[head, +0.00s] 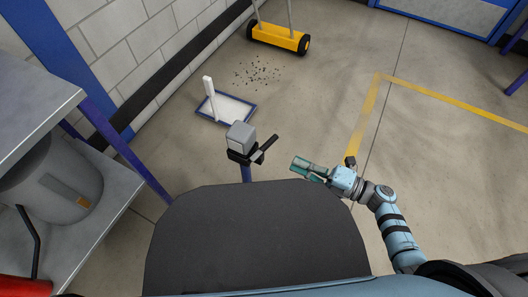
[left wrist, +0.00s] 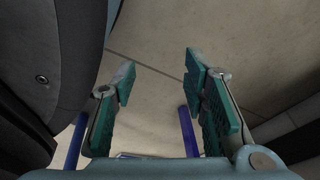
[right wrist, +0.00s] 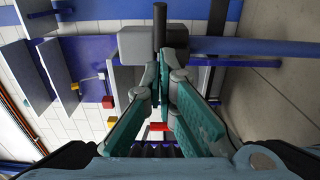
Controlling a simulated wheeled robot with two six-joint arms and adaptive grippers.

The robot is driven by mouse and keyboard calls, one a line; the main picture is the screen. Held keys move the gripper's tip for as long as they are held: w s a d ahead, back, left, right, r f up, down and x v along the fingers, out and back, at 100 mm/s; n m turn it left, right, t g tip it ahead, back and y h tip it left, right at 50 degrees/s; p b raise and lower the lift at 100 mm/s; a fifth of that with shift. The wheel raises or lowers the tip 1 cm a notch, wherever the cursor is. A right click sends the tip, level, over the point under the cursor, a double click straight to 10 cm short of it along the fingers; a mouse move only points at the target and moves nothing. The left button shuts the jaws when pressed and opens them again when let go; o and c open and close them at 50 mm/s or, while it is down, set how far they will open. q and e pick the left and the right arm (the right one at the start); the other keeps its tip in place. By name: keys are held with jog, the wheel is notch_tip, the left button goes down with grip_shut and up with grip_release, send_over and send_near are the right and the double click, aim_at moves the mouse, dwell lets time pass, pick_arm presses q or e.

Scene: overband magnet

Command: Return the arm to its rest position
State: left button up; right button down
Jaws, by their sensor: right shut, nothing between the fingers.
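My right gripper (head: 302,168) is out over the floor, to the right of a grey block with a black lever (head: 241,138) on a blue post. In the head view a gap shows between them. The right wrist view shows its teal fingers (right wrist: 164,72) closed together with nothing in them. Behind the fingertips, a grey block (right wrist: 138,42) and a dark bar show. My left gripper (left wrist: 158,75) shows only in the left wrist view. Its teal fingers are apart and empty above bare floor. The left arm is not seen in the head view.
A white tray with a blue rim (head: 246,102) lies on the floor, with dark bits (head: 258,73) scattered beyond it. A yellow wheeled bar (head: 278,37) stands farther back. A shelf (head: 35,85) holding a grey bin (head: 55,180) is at left. Floor at right is clear.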

jog(key=shift+w, duration=0.1)
dwell(0.5)
